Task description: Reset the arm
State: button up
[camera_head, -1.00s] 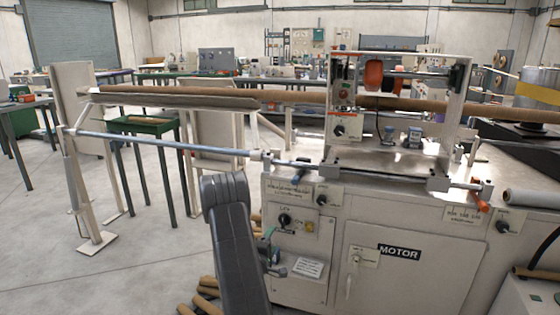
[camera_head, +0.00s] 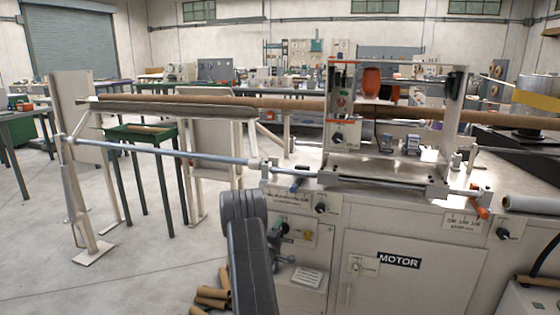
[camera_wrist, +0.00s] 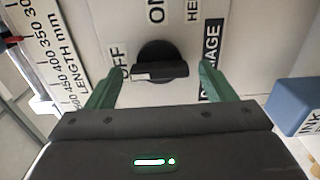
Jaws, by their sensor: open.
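My gripper (camera_wrist: 161,68) shows in the wrist view with its two green fingers apart. A black rotary knob (camera_wrist: 160,62) with OFF and ON labels sits on the pale panel between and just beyond the fingertips. Nothing is held between the fingers. I cannot tell whether the fingertips touch the panel. In the head view my dark arm rises at the bottom centre, in front of the left end of the winder cabinet (camera_head: 345,225); the gripper is hard to make out there.
A LENGTH mm scale (camera_wrist: 50,45) is left of the knob and a blue block (camera_wrist: 297,105) is at right in the wrist view. In the head view, a long brown tube (camera_head: 290,104) crosses the machine. Cardboard tubes (camera_head: 212,297) lie on the floor. Open floor is at left.

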jog(key=shift+s, duration=0.1)
jog(key=p+v, duration=0.2)
jog(key=v, duration=1.1)
jog(key=w+d+m+b, duration=0.2)
jog(key=w+m+b, duration=0.4)
jog(key=m, duration=0.3)
jog(key=w+d+m+b, duration=0.2)
jog(key=w+m+b, duration=0.4)
jog(key=m+b, duration=0.3)
jog(key=shift+w+d+r, duration=0.2)
jog(key=shift+d, duration=0.05)
dwell(0.6)
